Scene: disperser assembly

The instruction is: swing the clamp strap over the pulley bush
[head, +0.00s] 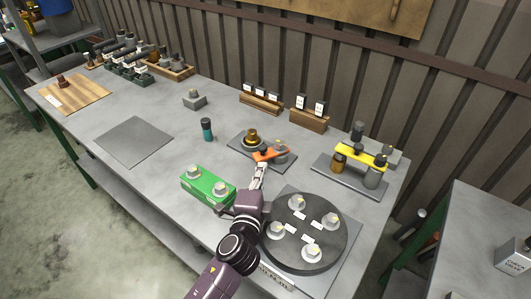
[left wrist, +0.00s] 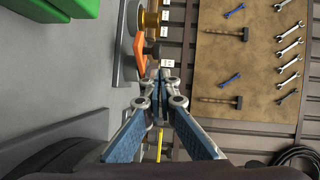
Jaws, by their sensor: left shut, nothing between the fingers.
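The brass pulley bush (head: 251,136) stands upright on a dark base plate (head: 240,148) in the middle of the table. The orange clamp strap (head: 268,154) reaches left from a grey post (head: 282,156) on the same plate. The strap lies on the near side of the bush and does not cover its top. In the left wrist view the strap (left wrist: 139,50) and the bush (left wrist: 150,20) show at the top. My left gripper (head: 262,168) is shut and empty, its tips close to the strap's near side; I cannot tell if they touch. My right gripper is not in view.
A green block (head: 208,187) with pegs is left of my arm. A dark round turntable (head: 325,235) with several knobs is at right. A yellow-strapped fixture (head: 360,151) is to the right. A teal bottle (head: 207,129) stands left of the plate. Wooden racks (head: 261,102) stand behind.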

